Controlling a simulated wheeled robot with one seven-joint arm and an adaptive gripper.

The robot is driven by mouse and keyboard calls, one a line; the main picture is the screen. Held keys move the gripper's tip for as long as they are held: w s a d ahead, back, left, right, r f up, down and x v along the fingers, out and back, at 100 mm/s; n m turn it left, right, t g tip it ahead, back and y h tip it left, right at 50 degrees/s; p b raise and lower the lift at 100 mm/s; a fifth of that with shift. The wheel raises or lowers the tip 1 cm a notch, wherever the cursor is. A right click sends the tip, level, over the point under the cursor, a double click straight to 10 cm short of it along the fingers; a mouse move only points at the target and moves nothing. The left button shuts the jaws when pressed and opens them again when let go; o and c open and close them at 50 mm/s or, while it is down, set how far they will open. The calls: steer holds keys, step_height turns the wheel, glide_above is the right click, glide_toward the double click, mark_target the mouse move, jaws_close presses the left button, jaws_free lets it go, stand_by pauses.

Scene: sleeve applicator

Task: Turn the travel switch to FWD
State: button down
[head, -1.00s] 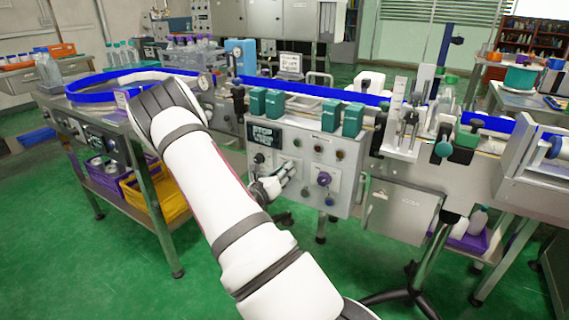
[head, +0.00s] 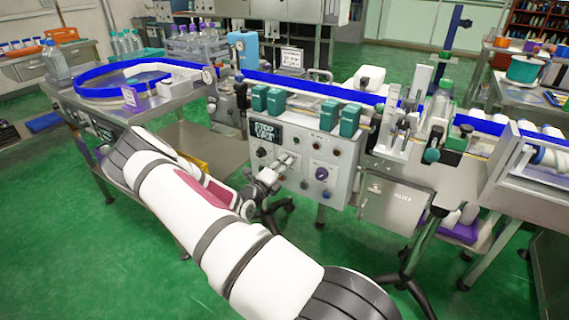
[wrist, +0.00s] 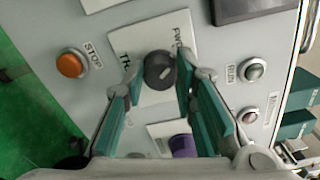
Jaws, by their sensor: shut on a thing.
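The travel switch is a round dark knob (wrist: 160,70) with a pale pointer mark, on a white plate (wrist: 122,42) in the wrist view. Lettering partly reading FWD shows on the plate's upper right, and other partly hidden lettering at its left. My gripper (wrist: 160,82) has its two teal-padded fingers on either side of the knob, shut on it. In the head view my gripper (head: 287,163) is at the front of the grey control panel (head: 340,185), and the switch is hidden behind it.
In the wrist view an orange STOP button (wrist: 72,63) is left, two small round lamps or buttons (wrist: 252,70) are right, and a purple knob (wrist: 183,145) is just below between the fingers. A dark display (head: 265,132) tops the panel. Green floor is open in front.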

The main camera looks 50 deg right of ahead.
steer(key=shift+n, duration=0.8)
steer(key=c, duration=1.3)
jaws_free()
steer(key=s+a, duration=0.1)
steer(key=a, duration=1.1)
